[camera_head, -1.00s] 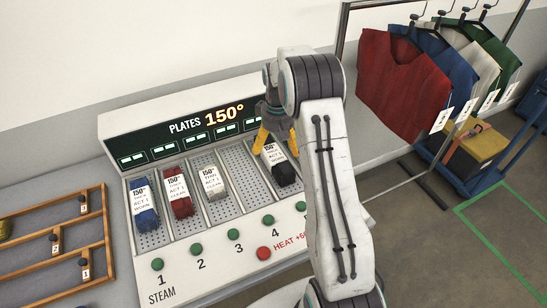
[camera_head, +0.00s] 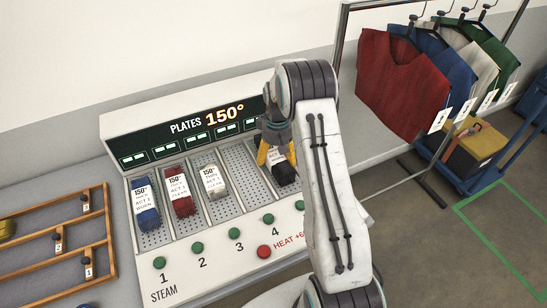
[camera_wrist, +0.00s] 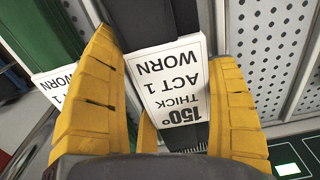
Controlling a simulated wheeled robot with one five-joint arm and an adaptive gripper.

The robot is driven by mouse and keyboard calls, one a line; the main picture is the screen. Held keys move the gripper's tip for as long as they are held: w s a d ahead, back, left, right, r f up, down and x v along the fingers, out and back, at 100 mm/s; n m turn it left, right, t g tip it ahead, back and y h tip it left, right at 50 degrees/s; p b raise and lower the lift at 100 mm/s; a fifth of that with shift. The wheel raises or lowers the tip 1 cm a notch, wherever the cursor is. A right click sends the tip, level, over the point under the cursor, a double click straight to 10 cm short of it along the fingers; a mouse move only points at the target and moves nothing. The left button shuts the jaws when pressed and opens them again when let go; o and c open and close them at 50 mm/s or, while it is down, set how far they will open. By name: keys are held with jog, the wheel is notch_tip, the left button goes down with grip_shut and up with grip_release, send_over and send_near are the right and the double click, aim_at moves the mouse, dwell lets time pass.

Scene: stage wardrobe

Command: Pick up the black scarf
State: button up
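The black scarf (camera_head: 284,174) lies in a slot of the steam plate bench, partly hidden by my gripper and arm. In the wrist view the black scarf (camera_wrist: 155,18) carries a white tag (camera_wrist: 172,85) reading 150°, thick, Act 1, worn. My gripper (camera_head: 276,158) is at the scarf, its yellow fingers pointing down. In the wrist view my open gripper (camera_wrist: 167,60) has one finger on each side of the scarf and its tag. I cannot tell whether the fingers touch the cloth.
Blue (camera_head: 146,212), red (camera_head: 181,199) and pale grey (camera_head: 215,184) scarves lie in slots to the left; the slot beside the black one is empty. A green scarf (camera_wrist: 45,35) lies close by. A wooden rack (camera_head: 108,238) stands left, a clothes rail (camera_head: 342,40) right.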

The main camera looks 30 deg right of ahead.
jog(key=c, duration=0.8)
jog(key=shift+r, duration=0.15)
